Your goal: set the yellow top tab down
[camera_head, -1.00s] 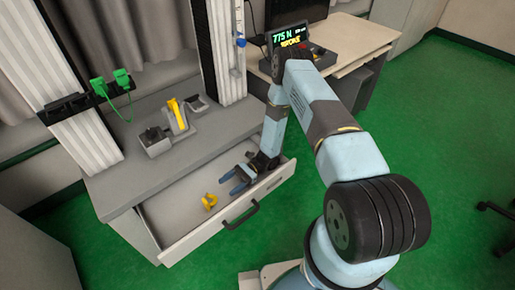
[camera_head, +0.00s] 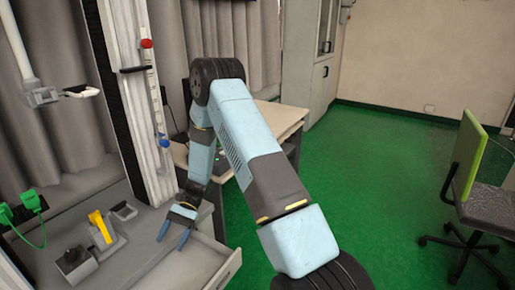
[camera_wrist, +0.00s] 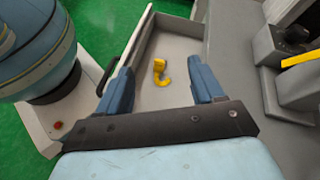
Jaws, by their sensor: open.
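A small yellow hooked piece, which looks like the yellow top tab (camera_wrist: 161,73), lies on the floor of the open drawer (camera_wrist: 183,24) in the wrist view. It is apart from both fingers, seen between and beyond them. My gripper (camera_wrist: 164,82) is open and empty, with its blue fingers spread. In the head view my gripper (camera_head: 174,233) hangs above the drawer, close to the bench edge. The yellow piece in the drawer is outside the head view.
A fixture with a yellow bar (camera_head: 100,227) stands on the grey bench (camera_head: 140,247) beside dark-topped blocks. A tall white column (camera_head: 137,90) rises behind. A desk (camera_head: 275,118) stands beyond my arm. Green floor is open at right, with a chair (camera_head: 490,205).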

